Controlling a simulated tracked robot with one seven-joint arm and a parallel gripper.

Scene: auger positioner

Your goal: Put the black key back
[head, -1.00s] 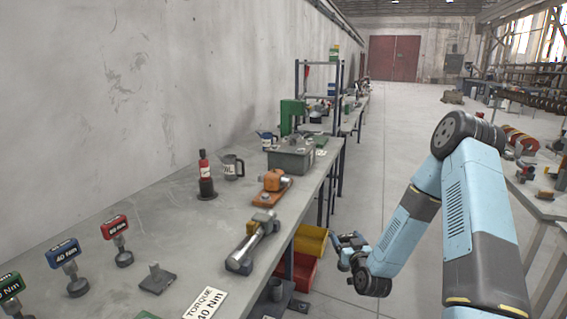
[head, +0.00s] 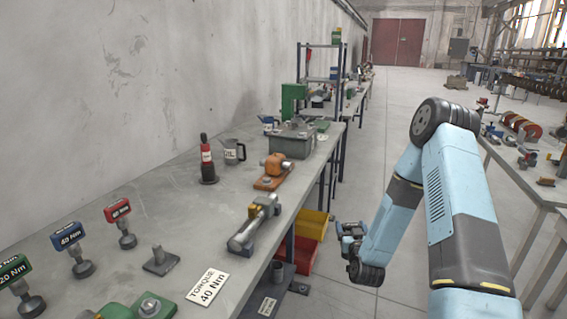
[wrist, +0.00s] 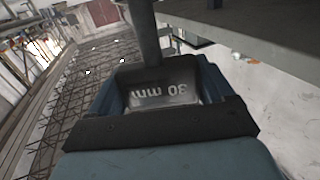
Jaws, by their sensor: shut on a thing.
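The black key (wrist: 165,88) is between the fingers of my gripper in the wrist view. Its dark face carries upside-down lettering that looks like "30 mm", and a dark round shaft (wrist: 149,35) runs from it toward the top of that view. My gripper (head: 350,232) is low beside the bench's right edge in the head view, where the key is too small to make out. A dark bracket or shelf (head: 290,287) with a pale label (head: 267,306) and a grey cylinder (head: 278,270) sits below the bench edge; the label is hard to read.
The bench (head: 190,215) carries red (head: 118,210), blue (head: 68,236) and green (head: 14,269) torque tools, a torque card (head: 207,287) and a silver clamp-like device (head: 254,222). Yellow (head: 311,222) and red (head: 304,254) bins are below. The aisle floor (head: 398,110) is open.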

